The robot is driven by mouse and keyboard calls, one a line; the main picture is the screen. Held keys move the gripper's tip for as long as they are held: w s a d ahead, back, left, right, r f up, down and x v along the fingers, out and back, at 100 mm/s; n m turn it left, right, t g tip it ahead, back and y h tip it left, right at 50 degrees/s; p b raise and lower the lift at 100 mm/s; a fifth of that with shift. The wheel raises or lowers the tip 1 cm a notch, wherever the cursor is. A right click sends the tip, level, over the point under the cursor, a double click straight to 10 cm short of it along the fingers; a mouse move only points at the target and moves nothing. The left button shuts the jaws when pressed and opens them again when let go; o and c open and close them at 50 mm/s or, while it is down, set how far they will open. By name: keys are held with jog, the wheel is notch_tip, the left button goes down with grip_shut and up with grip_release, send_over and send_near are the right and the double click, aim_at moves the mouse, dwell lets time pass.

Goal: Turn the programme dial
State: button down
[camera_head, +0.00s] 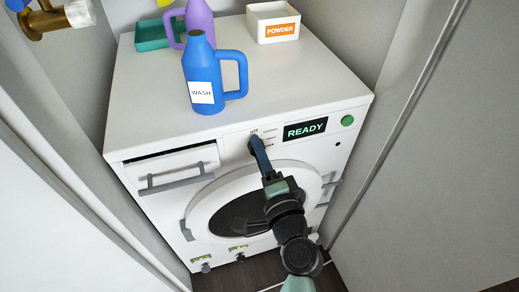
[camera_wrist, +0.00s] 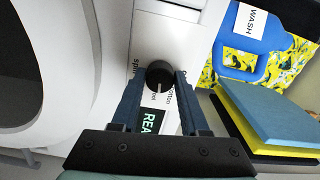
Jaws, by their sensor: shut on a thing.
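The programme dial (camera_wrist: 160,75) is a round black knob with a pale pointer line. It sits on the white front panel of the washer (camera_head: 150,90), left of the lit display (camera_head: 305,129) that reads READY. My gripper (camera_head: 256,140) reaches up to the panel from below in the head view and mostly hides the dial there. In the wrist view my gripper's two blue fingers (camera_wrist: 159,78) are on either side of the dial, shut on it. The printed words around the dial are partly covered by the fingers.
A blue WASH jug (camera_head: 201,75), a purple jug (camera_head: 199,22) and a POWDER box (camera_head: 279,22) stand on the washer. A drawer handle (camera_head: 178,180) sticks out left of my gripper; a green button (camera_head: 347,120) is at right. Grey walls close in both sides.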

jog(key=shift+m, duration=0.6)
jog(key=shift+c, duration=2)
grip_release()
jog(key=v, duration=1.3)
jog(key=shift+r, duration=0.1)
